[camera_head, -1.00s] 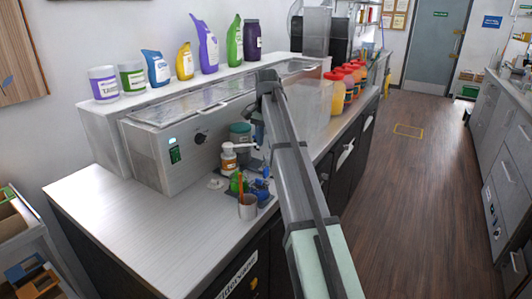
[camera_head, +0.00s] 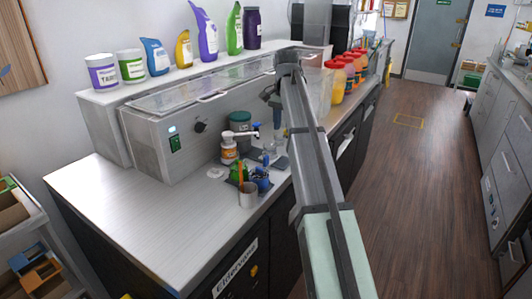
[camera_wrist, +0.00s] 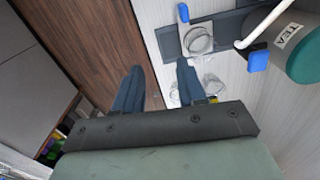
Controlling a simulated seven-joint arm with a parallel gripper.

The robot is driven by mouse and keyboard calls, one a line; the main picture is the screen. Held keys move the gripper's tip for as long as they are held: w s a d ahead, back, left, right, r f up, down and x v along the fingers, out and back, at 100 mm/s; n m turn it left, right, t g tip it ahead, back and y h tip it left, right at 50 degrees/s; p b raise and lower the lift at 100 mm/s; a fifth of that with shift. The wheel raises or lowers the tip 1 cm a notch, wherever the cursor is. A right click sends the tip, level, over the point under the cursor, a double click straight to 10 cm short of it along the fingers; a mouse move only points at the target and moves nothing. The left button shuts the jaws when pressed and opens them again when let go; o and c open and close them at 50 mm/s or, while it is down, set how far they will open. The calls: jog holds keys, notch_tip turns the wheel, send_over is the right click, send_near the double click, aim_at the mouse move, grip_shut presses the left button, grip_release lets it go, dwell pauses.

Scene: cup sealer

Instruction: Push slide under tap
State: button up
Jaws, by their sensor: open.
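The slide (camera_wrist: 198,40) shows in the wrist view as a grey plate with a round clear ring and a blue end tab, on a dark blue-grey rail (camera_wrist: 225,32). A white tap (camera_wrist: 262,27) with a blue end stands to its right, beside a green tea container (camera_wrist: 305,50). In the head view the tap (camera_head: 245,134) is near the machine front; the slide is too small to make out surely there. My gripper (camera_wrist: 158,85) is open and empty. One finger is over the counter beside the slide, the other over the floor past the counter edge. I see no contact.
In the head view a white-orange bottle (camera_head: 229,152), a metal cup (camera_head: 248,195) and a green container (camera_head: 240,127) crowd the counter by the sealer machine (camera_head: 160,140). Orange jars (camera_head: 338,82) stand farther back. The front left counter (camera_head: 130,205) is clear.

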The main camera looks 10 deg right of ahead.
aim_at(266, 157)
jog(key=a+f+m+t+y, duration=0.1)
jog(key=a+f+m, duration=0.1)
jog(key=f+m, duration=0.2)
jog(key=w+a+f+m+t+y, duration=0.1)
jog(key=f+m, duration=0.4)
jog(key=m, duration=0.2)
jog(key=a+f+m+t+y, duration=0.1)
jog(key=a+f+m, duration=0.1)
jog(key=f+m, duration=0.2)
jog(key=shift+w+a+f+m, duration=0.15)
jog(key=shift+m, duration=0.4)
jog(key=shift+w+a+f+m, duration=0.1)
jog(key=shift+w+a+m, duration=0.05)
jog(key=shift+m, duration=0.4)
grip_shut()
dwell(0.4)
